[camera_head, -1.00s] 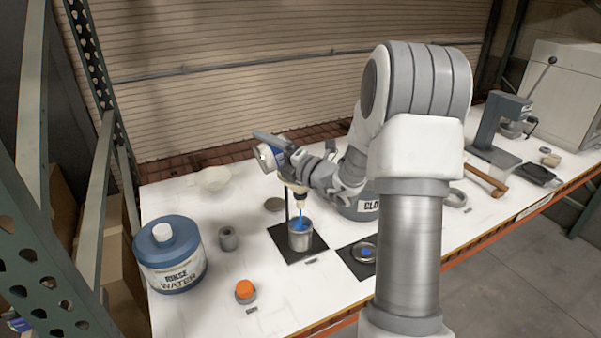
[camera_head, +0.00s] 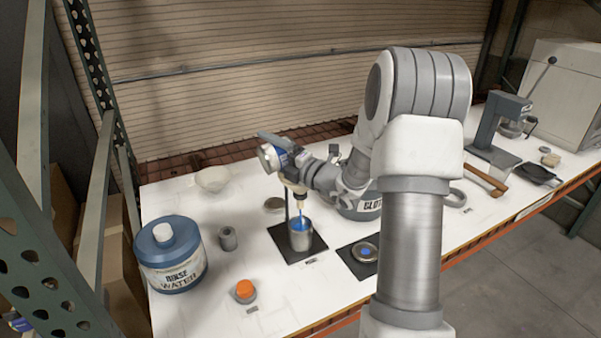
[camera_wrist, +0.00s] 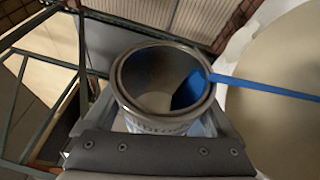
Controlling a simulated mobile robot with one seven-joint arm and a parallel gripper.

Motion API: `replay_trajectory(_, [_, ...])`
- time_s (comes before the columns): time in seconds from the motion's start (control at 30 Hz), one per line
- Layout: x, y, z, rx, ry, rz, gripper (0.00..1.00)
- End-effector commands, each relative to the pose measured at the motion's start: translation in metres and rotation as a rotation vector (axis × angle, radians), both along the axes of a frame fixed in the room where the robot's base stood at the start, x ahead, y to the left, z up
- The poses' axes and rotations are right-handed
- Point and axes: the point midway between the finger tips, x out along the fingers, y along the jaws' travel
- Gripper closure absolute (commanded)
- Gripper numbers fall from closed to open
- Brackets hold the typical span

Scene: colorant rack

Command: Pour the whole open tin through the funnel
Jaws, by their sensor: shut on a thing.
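My gripper (camera_head: 290,156) is shut on the open tin (camera_head: 270,157), which has a blue label and is tipped over above the stand. In the wrist view, the tin (camera_wrist: 162,88) shows blue colorant (camera_wrist: 189,90) along its right wall and bare bottom beside it. A blue stream leaves its lip to the right. Below, the pale funnel (camera_head: 299,191) is partly hidden by my gripper; only its lower part shows. A thin blue stream falls from it into a metal cup (camera_head: 301,242) on a black mat (camera_head: 283,248). Blue shows inside the cup.
A rinse water jug (camera_head: 172,262), a grey cylinder (camera_head: 228,239) and an orange-topped item (camera_head: 245,289) stand to the left. A second black mat (camera_head: 349,262) holds a shallow dish with blue. A pale bowl (camera_head: 213,180) sits behind.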

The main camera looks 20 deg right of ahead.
Motion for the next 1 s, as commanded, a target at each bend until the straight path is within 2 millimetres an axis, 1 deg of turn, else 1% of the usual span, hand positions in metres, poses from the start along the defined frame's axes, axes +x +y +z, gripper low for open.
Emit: replay_trajectory(1.0, [0.0001,-0.0029,0.0050,0.082,0.002,0.000,0.84])
